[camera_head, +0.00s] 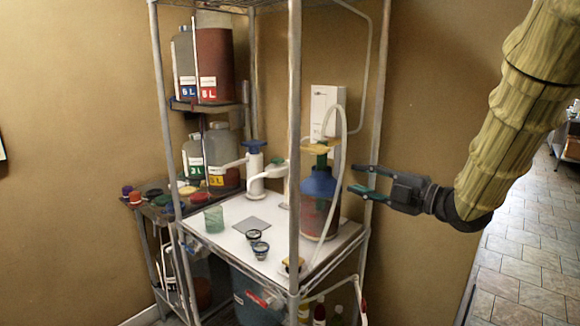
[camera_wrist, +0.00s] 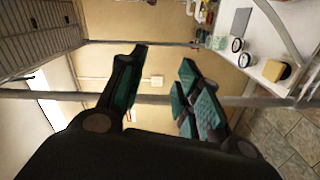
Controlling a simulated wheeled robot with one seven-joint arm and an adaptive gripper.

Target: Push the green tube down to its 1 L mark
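A short green tube (camera_head: 321,160) stands upright at the top of a bottle with a blue shoulder (camera_head: 318,185) and a reddish lower part, at the right end of the white shelf. A yellow disc (camera_head: 320,147) sits above the green tube, and a pale hose loops over it. No 1 L mark is legible on the tube. My gripper (camera_head: 356,179) is open and empty, to the right of the bottle, level with its blue shoulder and apart from it. In the wrist view my gripper (camera_wrist: 163,62) shows its green-padded fingers spread with nothing between them; the tube is not visible there.
Metal rack posts (camera_head: 294,130) frame the white shelf (camera_head: 190,237). The shelf also holds a white pump (camera_head: 255,168), a green cup (camera_head: 214,219), two small dark-rimmed cups (camera_head: 260,250) and a yellow block (camera_head: 292,265). A rear post (camera_head: 376,110) rises near my gripper.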

